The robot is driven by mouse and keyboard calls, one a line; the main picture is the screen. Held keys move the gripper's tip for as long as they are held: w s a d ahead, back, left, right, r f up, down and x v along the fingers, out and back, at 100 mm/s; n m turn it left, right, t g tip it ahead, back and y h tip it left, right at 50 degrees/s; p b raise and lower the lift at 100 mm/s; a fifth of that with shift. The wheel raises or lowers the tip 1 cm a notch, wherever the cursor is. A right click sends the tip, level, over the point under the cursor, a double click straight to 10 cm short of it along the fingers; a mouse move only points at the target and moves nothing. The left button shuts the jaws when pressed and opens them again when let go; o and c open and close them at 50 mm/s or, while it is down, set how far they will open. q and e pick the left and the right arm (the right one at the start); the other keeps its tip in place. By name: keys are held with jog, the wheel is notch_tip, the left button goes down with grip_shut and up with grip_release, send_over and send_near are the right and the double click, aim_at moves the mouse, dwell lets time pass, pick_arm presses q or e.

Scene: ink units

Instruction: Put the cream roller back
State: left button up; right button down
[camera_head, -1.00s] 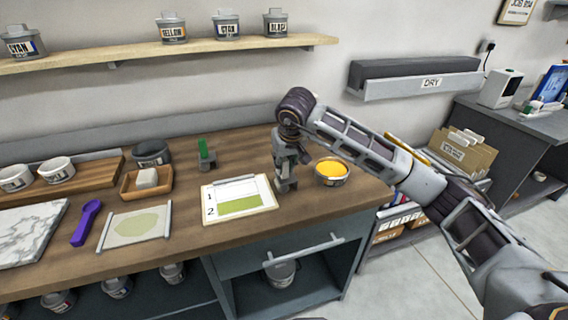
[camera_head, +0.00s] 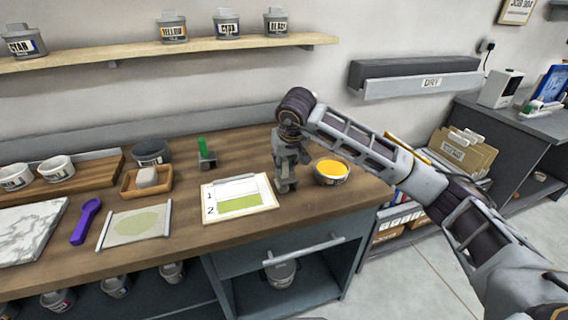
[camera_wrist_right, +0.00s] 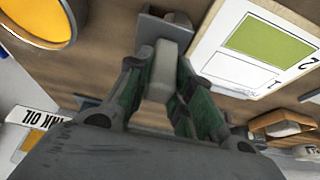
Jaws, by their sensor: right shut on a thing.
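My right gripper (camera_head: 287,160) is over the worktable, left of the yellow ink pot. It also shows in the right wrist view (camera_wrist_right: 162,75), with its fingers closed on a pale block-like piece (camera_wrist_right: 161,72), which appears to be the cream roller. A grey stand (camera_head: 286,186) is directly below the gripper; it also shows in the right wrist view (camera_wrist_right: 153,28). I cannot tell whether the roller is seated in it or just above it. A green roller (camera_head: 202,146) stands upright in a similar grey stand to the left. My left gripper is not in view.
The yellow ink pot (camera_head: 332,171) is close on the right. A card marked 1 and 2 (camera_head: 240,209) lies close on the left. A wooden tray (camera_head: 131,188) with a pale block, a purple scoop (camera_head: 80,229) and a marble slab (camera_head: 22,240) are farther left.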

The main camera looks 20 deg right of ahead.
jog(key=shift+s+f, duration=0.1)
jog(key=shift+f, duration=0.3)
jog(key=c, duration=1.6)
grip_release()
jog(key=shift+f, duration=0.1)
jog(key=o, duration=0.3)
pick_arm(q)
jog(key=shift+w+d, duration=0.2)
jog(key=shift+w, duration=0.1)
pick_arm(e)
jog(key=shift+o, duration=0.2)
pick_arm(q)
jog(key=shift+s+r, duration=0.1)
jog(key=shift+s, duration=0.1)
pick_arm(e)
jog(key=shift+r, duration=0.3)
